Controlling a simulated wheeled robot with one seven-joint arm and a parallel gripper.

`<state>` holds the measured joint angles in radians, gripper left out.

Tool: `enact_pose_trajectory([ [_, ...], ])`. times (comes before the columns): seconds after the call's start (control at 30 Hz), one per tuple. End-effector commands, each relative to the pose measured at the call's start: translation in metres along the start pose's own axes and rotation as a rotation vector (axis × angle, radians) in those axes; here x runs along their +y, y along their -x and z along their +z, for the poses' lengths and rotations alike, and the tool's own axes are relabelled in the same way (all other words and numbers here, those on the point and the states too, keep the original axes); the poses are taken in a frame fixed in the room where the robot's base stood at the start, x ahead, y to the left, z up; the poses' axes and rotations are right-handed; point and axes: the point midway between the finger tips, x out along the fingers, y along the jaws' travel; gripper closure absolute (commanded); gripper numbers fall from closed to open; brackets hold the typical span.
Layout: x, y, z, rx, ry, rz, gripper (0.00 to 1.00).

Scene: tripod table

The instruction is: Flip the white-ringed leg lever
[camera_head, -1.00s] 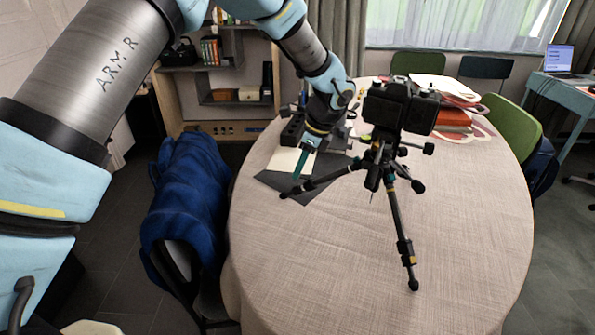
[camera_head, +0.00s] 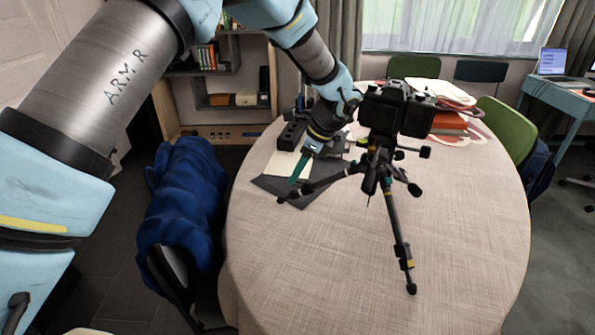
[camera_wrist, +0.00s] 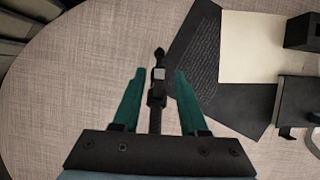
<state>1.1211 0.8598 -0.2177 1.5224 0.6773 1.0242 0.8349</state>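A black tripod (camera_head: 393,215) with a camera (camera_head: 398,108) on top stands on the table (camera_head: 330,270), its legs spread. One leg points left toward my gripper (camera_head: 293,184), its foot (camera_head: 283,198) over a dark sheet. In the wrist view my gripper (camera_wrist: 158,76) is open, its two teal fingers on either side of a black tripod leg (camera_wrist: 156,100). A small pale grey-white patch (camera_wrist: 159,74) shows on that leg near fingertip level; I cannot tell if it is the ring or the lever. Contact with the fingers is not visible.
A dark sheet (camera_wrist: 201,55) and a cream paper (camera_wrist: 262,50) lie right of the leg in the wrist view. A black block-like object (camera_head: 291,133) sits behind my gripper. A chair with a blue jacket (camera_head: 184,195) stands at the left.

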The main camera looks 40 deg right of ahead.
Motion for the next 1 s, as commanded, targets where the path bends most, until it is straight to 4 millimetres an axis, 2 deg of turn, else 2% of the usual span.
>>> enact_pose_trajectory([
  [0.37,0.0,0.005,0.002,0.001,0.001,0.0,0.54],
  [0.8,0.0,0.074,0.033,0.001,0.001,-0.002,0.54],
  [1.0,0.0,0.089,0.04,0.001,0.0,0.001,0.54],
])
